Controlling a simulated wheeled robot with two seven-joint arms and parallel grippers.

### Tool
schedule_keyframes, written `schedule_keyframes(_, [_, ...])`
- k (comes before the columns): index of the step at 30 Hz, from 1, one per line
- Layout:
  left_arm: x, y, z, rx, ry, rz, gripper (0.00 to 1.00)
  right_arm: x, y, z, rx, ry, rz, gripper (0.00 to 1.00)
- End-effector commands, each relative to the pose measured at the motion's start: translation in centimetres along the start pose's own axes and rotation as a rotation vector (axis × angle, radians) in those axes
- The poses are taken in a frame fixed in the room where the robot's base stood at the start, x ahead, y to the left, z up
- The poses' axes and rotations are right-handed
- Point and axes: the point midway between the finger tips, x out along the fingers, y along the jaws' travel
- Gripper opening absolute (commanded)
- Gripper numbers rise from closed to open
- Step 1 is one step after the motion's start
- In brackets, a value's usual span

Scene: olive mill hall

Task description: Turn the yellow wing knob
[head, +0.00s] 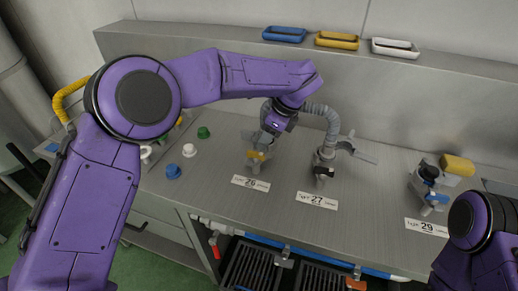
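A small yellow wing knob (257,156) sits on a grey fitting behind the label 26 on the metal worktop. My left gripper (262,142) points down from the purple arm and is right at the knob, covering its upper part. The fingers are small and partly hidden here, so I cannot tell whether they are open or shut on the knob, or whether they touch it. My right arm shows at the lower right corner; its gripper is out of the picture.
A grey fitting (325,158) with a ribbed hose stands behind label 27. Another fitting (428,178), with a yellow block (457,165) beside it, stands behind label 29. Blue, white and green caps lie left. Blue (284,34), yellow (337,40) and white (395,48) trays sit on the back ledge.

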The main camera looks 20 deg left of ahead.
Motion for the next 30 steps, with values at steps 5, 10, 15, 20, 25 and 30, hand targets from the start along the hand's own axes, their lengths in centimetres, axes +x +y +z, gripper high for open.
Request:
schedule_keyframes(5, [3.6, 0.1, 0.1, 0.003, 0.001, 0.004, 0.36, -1.0, 0.1, -0.4, 0.0, 0.0, 0.0, 0.43])
schedule_keyframes(10, [5.7, 0.0, -0.1, 0.003, 0.0, 0.0, 0.36, -1.4, 0.1, -0.6, 0.0, 0.0, 0.0, 0.43])
schedule_keyframes(15, [6.1, 0.0, -0.1, 0.002, 0.001, -0.002, 0.36, -1.3, 0.1, -0.6, 0.0, 0.0, 0.0, 0.43])
schedule_keyframes(20, [6.1, 0.0, -0.1, 0.002, 0.001, -0.001, 0.23, -1.3, 0.1, -0.6, 0.0, 0.0, 0.0, 0.43])
schedule_keyframes(25, [6.0, 0.0, -0.1, 0.002, 0.001, -0.001, 0.0, -1.3, 0.1, -0.6, 0.0, 0.0, 0.0, 0.43])
schedule_keyframes(30, [6.1, 0.0, -0.1, 0.008, 0.001, -0.004, 0.0, -1.2, 0.1, -0.5, 0.0, 0.0, 0.0, 0.43])
